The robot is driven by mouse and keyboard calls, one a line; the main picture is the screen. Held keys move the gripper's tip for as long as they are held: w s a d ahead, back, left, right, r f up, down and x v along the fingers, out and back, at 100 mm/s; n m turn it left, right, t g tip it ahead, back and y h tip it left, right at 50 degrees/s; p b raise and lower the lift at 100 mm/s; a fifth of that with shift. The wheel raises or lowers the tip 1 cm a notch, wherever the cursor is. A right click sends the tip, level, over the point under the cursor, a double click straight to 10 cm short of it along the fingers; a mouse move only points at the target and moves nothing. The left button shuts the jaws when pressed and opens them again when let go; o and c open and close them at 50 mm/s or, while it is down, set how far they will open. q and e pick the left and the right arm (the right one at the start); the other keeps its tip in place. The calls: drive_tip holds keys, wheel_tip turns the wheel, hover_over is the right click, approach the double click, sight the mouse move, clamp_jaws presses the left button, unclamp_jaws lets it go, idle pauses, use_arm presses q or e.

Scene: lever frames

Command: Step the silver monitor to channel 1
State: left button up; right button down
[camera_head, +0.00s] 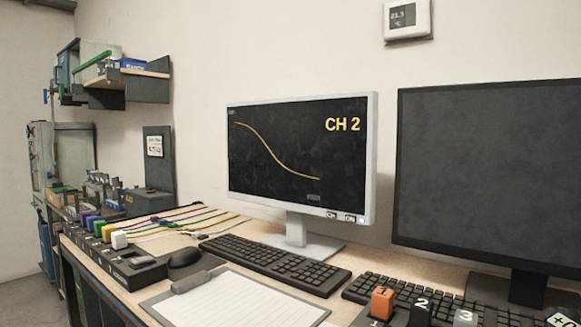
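The silver monitor (374,150) stands on the desk in the middle of the view. Its dark screen shows a falling yellow curve and the text "CH 2". On its lower right bezel is a small button marked "CH" (331,214). Beside it is a label that seems to read "ON" (350,217), with a pale lit spot at the corner. Neither of my grippers shows in this view.
A dark monitor (485,170) stands to the right, its screen blank. A black keyboard (272,262) and a clipboard (240,300) lie in front of the silver monitor. Numbered blocks, one orange (382,302), stand at front right. Colored plugs (100,228) and a mouse (184,257) are left.

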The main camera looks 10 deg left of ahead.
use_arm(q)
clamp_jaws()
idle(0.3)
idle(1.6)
